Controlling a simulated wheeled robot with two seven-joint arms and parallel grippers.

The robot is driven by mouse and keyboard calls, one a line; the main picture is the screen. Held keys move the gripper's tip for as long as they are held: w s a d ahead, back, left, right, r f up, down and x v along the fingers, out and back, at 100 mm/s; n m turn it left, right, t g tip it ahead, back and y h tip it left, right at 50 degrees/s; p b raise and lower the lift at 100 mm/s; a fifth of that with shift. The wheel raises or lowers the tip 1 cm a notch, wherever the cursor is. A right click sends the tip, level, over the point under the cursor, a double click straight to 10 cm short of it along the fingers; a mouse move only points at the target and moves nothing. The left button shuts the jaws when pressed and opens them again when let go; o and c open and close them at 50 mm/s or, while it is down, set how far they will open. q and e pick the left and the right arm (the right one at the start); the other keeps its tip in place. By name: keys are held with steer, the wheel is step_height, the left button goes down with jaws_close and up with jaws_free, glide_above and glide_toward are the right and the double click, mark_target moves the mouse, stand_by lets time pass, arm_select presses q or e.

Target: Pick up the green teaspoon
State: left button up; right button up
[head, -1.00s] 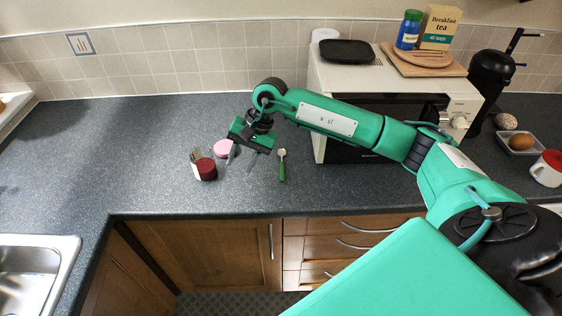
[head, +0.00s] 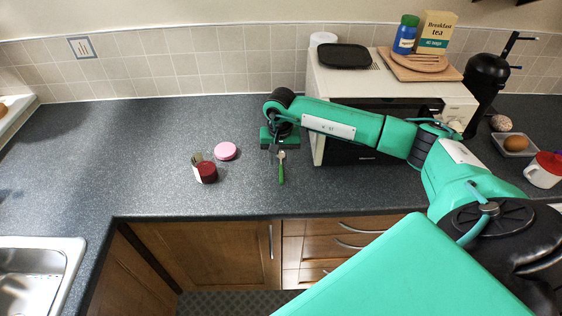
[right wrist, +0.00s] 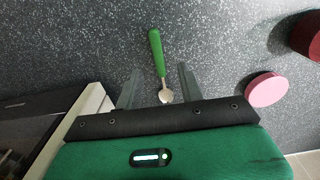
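The green teaspoon (head: 281,172) lies on the dark worktop in front of the microwave, its green handle toward the front edge and its metal bowl toward the back. In the right wrist view the teaspoon (right wrist: 156,55) shows whole, with its bowl between the two fingers. My right gripper (head: 281,153) is over the bowl end. In the right wrist view my right gripper (right wrist: 158,82) is open, with a finger on each side of the spoon and touching neither. Its height above the worktop is hard to tell. My left gripper is not in view.
A jar with dark red contents (head: 206,172) and a pink round lid (head: 226,151) stand left of the spoon. The microwave (head: 340,100) is close on the right. The worktop (head: 120,150) is clear further left.

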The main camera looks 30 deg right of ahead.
mark_target(281, 172)
steer(key=shift+f+p, duration=0.2)
steer(key=shift+p, duration=0.1)
step_height(281, 172, down, 4)
steer(key=shift+d+p, duration=0.15)
steer(key=shift+p, duration=1.1)
steer(key=shift+f, duration=0.4)
jaws_close()
